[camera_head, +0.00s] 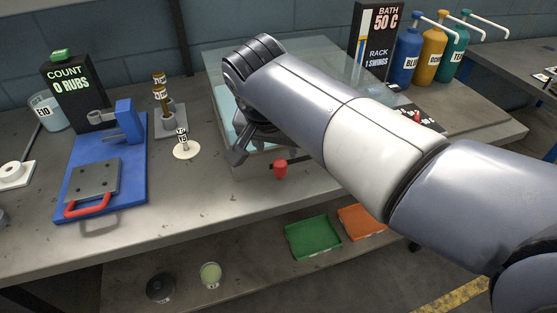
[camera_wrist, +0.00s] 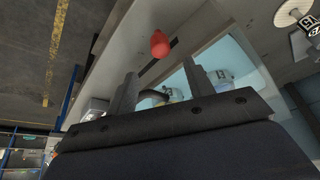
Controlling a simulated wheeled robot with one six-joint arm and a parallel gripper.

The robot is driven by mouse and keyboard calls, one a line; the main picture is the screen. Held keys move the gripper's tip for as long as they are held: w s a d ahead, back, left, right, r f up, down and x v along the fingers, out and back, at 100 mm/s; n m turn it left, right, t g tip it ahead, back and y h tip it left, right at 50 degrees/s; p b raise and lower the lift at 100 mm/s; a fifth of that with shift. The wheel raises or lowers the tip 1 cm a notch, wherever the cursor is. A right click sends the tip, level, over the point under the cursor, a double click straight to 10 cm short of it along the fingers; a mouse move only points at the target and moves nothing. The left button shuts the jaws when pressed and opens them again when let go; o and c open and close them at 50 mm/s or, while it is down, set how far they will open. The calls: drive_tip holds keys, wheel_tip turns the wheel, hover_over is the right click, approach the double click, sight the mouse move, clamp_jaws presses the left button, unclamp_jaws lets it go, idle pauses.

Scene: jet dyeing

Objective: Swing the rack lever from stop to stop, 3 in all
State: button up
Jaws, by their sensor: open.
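The rack lever has a red knob (camera_head: 280,169) on a dark arm at the front of the clear dye bath tank (camera_head: 330,58). The red knob also shows in the wrist view (camera_wrist: 159,45), just beyond the fingertips and between them in the picture. My gripper (camera_head: 237,155) is open and empty, a little left of the knob and apart from it. In the wrist view both fingers (camera_wrist: 160,78) stand well apart. The display (camera_head: 379,42) behind the tank reads BATH 50 C, RACK 1 SWINGS. My arm hides much of the tank.
A blue rub tester (camera_head: 128,165) with a red handle stands left, beside a counter box (camera_head: 72,90). A white disc with a tagged post (camera_head: 186,150) sits near my gripper. Blue, orange and teal pump bottles (camera_head: 434,55) stand back right. Green and orange trays (camera_head: 313,238) lie on the lower shelf.

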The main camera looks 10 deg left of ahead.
sight(280, 163)
drive_tip(key=x, duration=0.8)
drive_tip(key=shift+w+f+b, duration=0.1)
drive_tip(key=shift+f+b, duration=0.2)
drive_tip(key=shift+f, duration=0.05)
drive_tip(key=shift+c, duration=0.4)
clamp_jaws()
